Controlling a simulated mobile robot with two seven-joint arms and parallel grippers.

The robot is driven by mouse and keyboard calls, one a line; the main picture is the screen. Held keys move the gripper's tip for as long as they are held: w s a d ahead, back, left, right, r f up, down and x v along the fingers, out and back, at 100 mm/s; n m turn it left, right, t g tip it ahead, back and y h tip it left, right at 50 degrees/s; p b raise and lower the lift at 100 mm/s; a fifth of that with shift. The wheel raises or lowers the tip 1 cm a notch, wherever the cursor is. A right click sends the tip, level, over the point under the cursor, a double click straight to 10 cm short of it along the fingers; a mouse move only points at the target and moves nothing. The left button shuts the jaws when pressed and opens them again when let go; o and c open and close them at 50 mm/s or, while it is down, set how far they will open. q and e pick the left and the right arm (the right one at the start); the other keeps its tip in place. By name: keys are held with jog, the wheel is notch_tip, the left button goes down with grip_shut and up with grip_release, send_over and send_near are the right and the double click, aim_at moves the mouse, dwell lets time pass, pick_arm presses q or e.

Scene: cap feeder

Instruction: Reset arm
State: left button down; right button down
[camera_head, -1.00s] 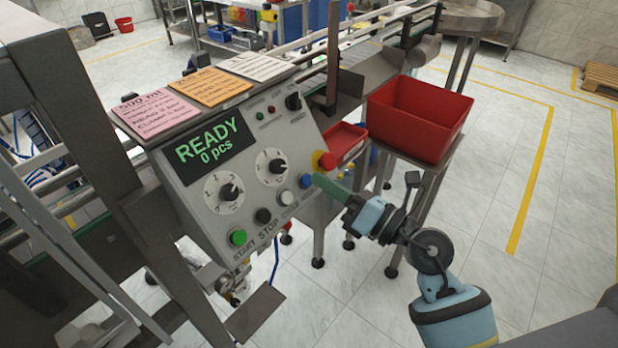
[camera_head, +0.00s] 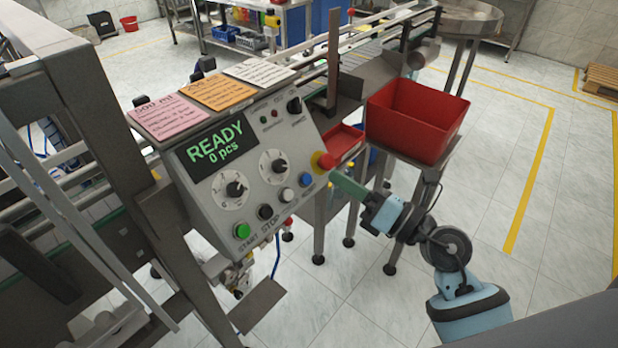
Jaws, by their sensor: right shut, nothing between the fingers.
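My right gripper (camera_head: 338,182) is at the centre right, at the end of my blue and dark grey arm. Its green fingers are shut and empty and point up and left toward the control panel (camera_head: 215,207). In the picture the fingertips lie just right of the panel, close to the red emergency button (camera_head: 323,161); I cannot tell the exact gap. The panel's display (camera_head: 215,148) reads READY, 0 pcs. A green START button (camera_head: 242,231), two dials, and black, white and blue buttons show unobstructed. My left gripper is not in view.
A red bin (camera_head: 415,118) stands on a metal stand behind my right gripper, with a smaller red tray (camera_head: 343,142) beside it. The conveyor frame (camera_head: 350,90) runs behind the panel. The tiled floor (camera_head: 560,200) at right is clear.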

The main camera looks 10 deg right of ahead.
jog(key=shift+f, duration=0.1)
dwell(0.7)
jog(key=s+d+f+m+h, duration=0.2)
jog(key=s+f+m+h, duration=0.15)
jog(key=f+m, duration=0.45)
jog(key=s+d+f+m+t+h, duration=0.1)
jog(key=s+d+f+m+h, duration=0.25)
jog(key=f+m, duration=0.5)
jog(key=s+d+f+m+h, duration=0.1)
jog(key=s+f+m+h, duration=0.25)
jog(key=f+m, duration=0.45)
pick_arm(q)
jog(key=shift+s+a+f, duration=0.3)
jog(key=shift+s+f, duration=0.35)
pick_arm(e)
jog(key=s+a+f+m+g+h, duration=0.1)
jog(key=s+f+m+g, duration=0.6)
jog(key=s, duration=0.8)
notch_tip(320, 180, down, 5)
jog(key=m, duration=0.3)
jog(key=shift+s+a, duration=0.15)
jog(key=shift+s, duration=0.2)
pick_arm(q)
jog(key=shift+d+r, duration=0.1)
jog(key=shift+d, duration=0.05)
